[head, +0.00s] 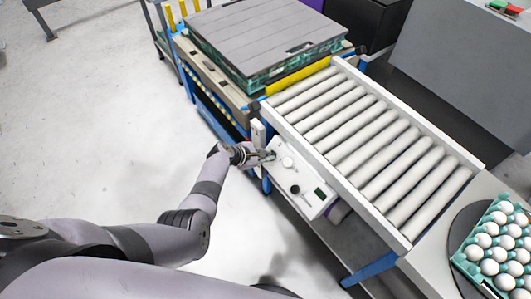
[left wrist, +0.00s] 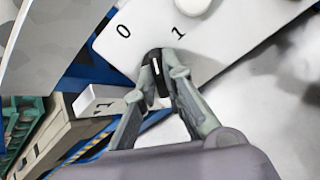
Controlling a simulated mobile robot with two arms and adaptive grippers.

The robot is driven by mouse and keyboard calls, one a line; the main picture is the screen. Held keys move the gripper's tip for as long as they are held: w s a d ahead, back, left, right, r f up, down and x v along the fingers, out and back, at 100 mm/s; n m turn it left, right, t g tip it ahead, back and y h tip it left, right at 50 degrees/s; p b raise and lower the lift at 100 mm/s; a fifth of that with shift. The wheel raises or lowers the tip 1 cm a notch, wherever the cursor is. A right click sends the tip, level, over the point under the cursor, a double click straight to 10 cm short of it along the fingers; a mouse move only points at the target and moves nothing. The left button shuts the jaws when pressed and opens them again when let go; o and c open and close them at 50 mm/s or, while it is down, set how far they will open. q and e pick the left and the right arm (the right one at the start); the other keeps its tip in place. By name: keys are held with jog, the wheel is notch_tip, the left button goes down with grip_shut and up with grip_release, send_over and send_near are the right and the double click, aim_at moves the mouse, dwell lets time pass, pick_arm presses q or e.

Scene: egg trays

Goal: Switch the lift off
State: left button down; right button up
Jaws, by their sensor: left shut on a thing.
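The white control panel (head: 309,203) is fixed to the side of the roller conveyor. My left gripper (head: 268,155) is at the panel's far left end. In the left wrist view, my left gripper (left wrist: 168,82) is shut on a black rotary knob (left wrist: 155,70), with one finger on each side. The labels 0 and 1 are printed on the panel beyond the knob. The knob's white mark lies between them, and I cannot tell exactly which label it points to. The fingers hide part of the knob. My right gripper is not in view.
The panel also carries a white round knob (head: 288,162), a black knob (head: 295,189) and a green display (head: 319,193). The roller conveyor (head: 404,241) runs beside it. A grey-topped stack (head: 262,38) stands behind. Eggs in a green tray (head: 461,261) are at right. Floor at left is clear.

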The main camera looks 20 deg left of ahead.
pick_arm(q)
jog(key=n+p, duration=0.2)
jog(key=n, duration=0.3)
jog(key=shift+r+n, duration=0.1)
jog(key=shift+n, duration=0.3)
jog(key=c, duration=2.1)
grip_release()
jog(key=o, duration=0.5)
jog(key=p+v, duration=0.9)
